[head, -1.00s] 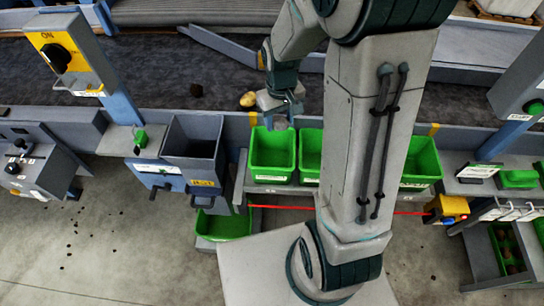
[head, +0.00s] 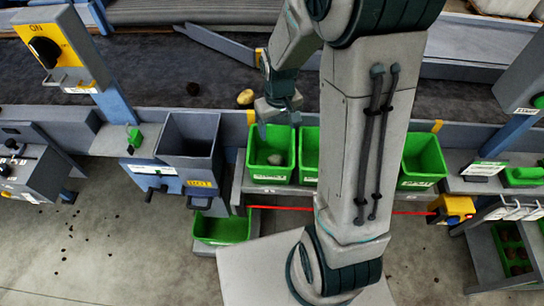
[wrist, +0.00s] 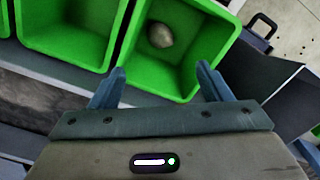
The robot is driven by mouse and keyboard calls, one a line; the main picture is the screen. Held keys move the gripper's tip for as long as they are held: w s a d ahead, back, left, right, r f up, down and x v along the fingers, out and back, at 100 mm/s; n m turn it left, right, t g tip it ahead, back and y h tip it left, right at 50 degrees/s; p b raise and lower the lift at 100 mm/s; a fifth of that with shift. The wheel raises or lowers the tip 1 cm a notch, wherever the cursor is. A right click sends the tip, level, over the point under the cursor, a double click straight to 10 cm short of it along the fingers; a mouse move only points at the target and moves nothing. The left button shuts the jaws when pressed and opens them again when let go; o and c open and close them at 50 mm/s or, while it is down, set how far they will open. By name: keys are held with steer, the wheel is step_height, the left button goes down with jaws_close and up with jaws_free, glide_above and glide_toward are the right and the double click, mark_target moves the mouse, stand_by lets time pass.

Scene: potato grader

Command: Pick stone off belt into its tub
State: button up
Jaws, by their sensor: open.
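A grey-tan rounded stone (wrist: 160,36) lies inside a green tub (wrist: 186,88), resting near its far wall in the wrist view. In the head view the stone (head: 276,159) shows in the leftmost tub (head: 270,179) of the row along the belt's near side. My gripper (wrist: 160,82) is open and empty above this tub, its two blue-grey fingers spread wide apart. The fingers are apart from the stone. In the head view my gripper (head: 278,118) is over the tub's back edge.
On the dark belt (head: 150,85) lie a yellowish potato (head: 245,97) and a dark lump (head: 193,88). More green tubs (head: 423,163) stand to the right, partly behind my arm. A grey bin (head: 190,145) stands left of the stone's tub.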

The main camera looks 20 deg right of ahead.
step_height(320, 180, up, 14)
steer(key=b, duration=0.1)
stand_by(0.5)
steer(key=shift+s, duration=0.1)
steer(key=s+r+m+t, duration=0.1)
steer(key=s+m+t, duration=0.1)
steer(key=s, duration=1.2)
steer(key=shift+t, duration=0.7)
